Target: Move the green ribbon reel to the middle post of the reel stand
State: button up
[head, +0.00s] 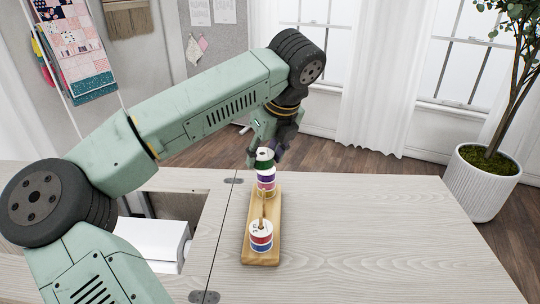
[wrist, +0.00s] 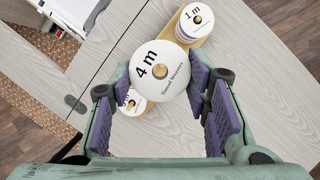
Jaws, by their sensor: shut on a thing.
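The green ribbon reel (head: 264,155) is between the fingers of my gripper (head: 266,152), which is shut on it. In the wrist view its white top marked "4 m" (wrist: 160,70) is level with the fingertips. In the head view it overlaps the top of the far stack, purple reel uppermost (head: 266,178); I cannot tell whether they touch. The wooden reel stand (head: 260,256) lies lengthwise on the table. Its middle post (head: 263,209) looks bare between the far stack and the near red-and-blue stack (head: 261,236). In the wrist view the held reel hides the middle post.
The near stack shows a "1 m" top in the wrist view (wrist: 195,17). The tabletop (head: 370,230) is clear right of the stand. Left of it is a cabinet opening with a white object (head: 152,240) inside. A potted plant (head: 487,183) stands beyond the right edge.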

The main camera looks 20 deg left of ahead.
jog(key=b, duration=0.2)
send_over(264, 190)
jog(key=shift+s+d+f, duration=0.1)
jog(key=shift+d+f, duration=0.05)
jog(key=shift+f, duration=1.2)
jog(key=shift+d+f, duration=0.1)
jog(key=shift+f, duration=1.2)
jog(key=shift+f, duration=0.15)
jog(key=shift+f+b, duration=0.35)
jog(key=shift+b, duration=0.3)
jog(key=shift+f+b, duration=1.8)
jog(key=shift+b, duration=0.45)
jog(key=o, duration=1.1)
jog(key=shift+r, duration=0.1)
